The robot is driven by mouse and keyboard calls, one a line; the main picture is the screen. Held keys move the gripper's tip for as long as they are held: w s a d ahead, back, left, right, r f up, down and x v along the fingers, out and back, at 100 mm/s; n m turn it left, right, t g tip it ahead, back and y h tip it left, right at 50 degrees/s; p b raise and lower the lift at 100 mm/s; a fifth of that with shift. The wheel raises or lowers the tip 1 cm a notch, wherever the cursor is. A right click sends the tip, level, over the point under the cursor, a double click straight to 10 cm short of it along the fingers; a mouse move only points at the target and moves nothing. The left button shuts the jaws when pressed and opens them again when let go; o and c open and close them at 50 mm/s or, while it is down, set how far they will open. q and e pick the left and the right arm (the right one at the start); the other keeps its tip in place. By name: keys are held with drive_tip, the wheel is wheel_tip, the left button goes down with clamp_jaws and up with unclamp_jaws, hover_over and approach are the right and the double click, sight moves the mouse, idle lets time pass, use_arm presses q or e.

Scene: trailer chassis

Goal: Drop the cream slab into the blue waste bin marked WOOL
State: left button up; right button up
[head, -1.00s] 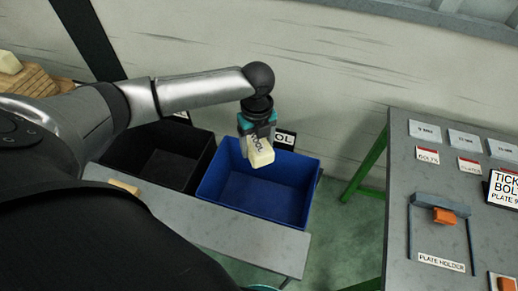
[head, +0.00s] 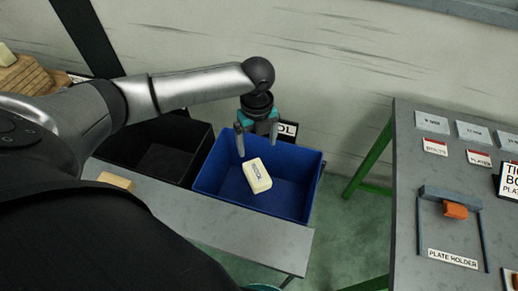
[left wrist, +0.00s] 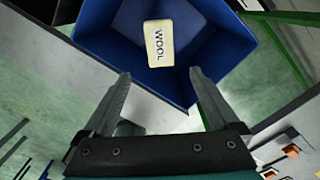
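The cream slab (head: 257,175), lettered WOOL, is inside the outline of the blue bin (head: 213,172), below my left gripper and apart from it. I cannot tell whether it is falling or resting on the floor of the bin. My left gripper (head: 257,148) is open and empty above the bin. In the left wrist view the slab (left wrist: 160,44) shows beyond the spread fingers (left wrist: 160,85), within the blue bin (left wrist: 205,85). The bin's label (head: 288,129) is partly hidden behind the gripper; only "OL" shows. My right gripper is not in view.
A black bin (head: 187,147) stands left of the blue one. A grey bench (head: 240,230) runs in front of both, with a tan block (head: 115,180) on it. A grey table (head: 425,200) with labels and a plate holder (head: 453,257) stands at the right.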

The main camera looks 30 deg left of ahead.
use_arm(q)
drive_tip(key=shift+o, duration=0.2)
wheel_tip(320, 180, up, 15)
drive_tip(key=p, duration=0.2)
drive_tip(key=shift+r, duration=0.15)
idle(0.6)
